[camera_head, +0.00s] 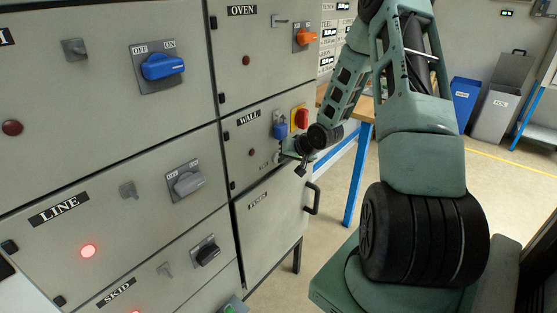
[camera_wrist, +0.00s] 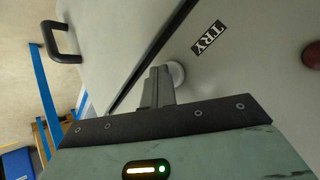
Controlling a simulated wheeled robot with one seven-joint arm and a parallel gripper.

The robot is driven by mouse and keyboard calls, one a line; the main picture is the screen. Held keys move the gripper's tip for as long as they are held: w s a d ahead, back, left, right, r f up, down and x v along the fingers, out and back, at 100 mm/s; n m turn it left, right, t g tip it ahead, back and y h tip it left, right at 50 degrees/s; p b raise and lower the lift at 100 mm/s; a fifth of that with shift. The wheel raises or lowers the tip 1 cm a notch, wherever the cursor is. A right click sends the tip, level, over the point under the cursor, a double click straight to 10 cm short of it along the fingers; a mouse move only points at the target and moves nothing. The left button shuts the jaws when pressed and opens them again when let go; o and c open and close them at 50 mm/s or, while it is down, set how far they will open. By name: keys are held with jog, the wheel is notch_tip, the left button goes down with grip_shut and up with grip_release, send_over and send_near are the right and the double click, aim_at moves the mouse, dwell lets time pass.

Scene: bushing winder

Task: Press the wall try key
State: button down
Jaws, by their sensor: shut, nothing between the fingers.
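The wall panel (camera_head: 230,143) carries a "WALL" label in the middle of the cabinet's right column. The wall try key (camera_wrist: 178,73) is a pale round button beside the "TRY" label (camera_wrist: 209,38) in the wrist view. My gripper (camera_wrist: 160,85) is shut and empty, its fingertips in front of the key and partly covering it. I cannot tell whether they touch it. In the head view my gripper (camera_head: 284,155) is at the lower right of the wall panel, and the key is not clearly visible there.
A dark red lamp (camera_head: 251,152) is on the same panel. Below is a door with a black handle (camera_head: 312,198). A table with blue legs (camera_head: 356,175) stands behind.

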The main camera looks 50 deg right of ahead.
jog(key=shift+s+d, duration=0.1)
jog(key=shift+s, duration=0.7)
jog(key=s+p, duration=0.1)
jog(key=s, duration=0.4)
jog(key=shift+d+p, duration=0.15)
jog(key=shift+p, duration=0.2)
dwell(0.4)
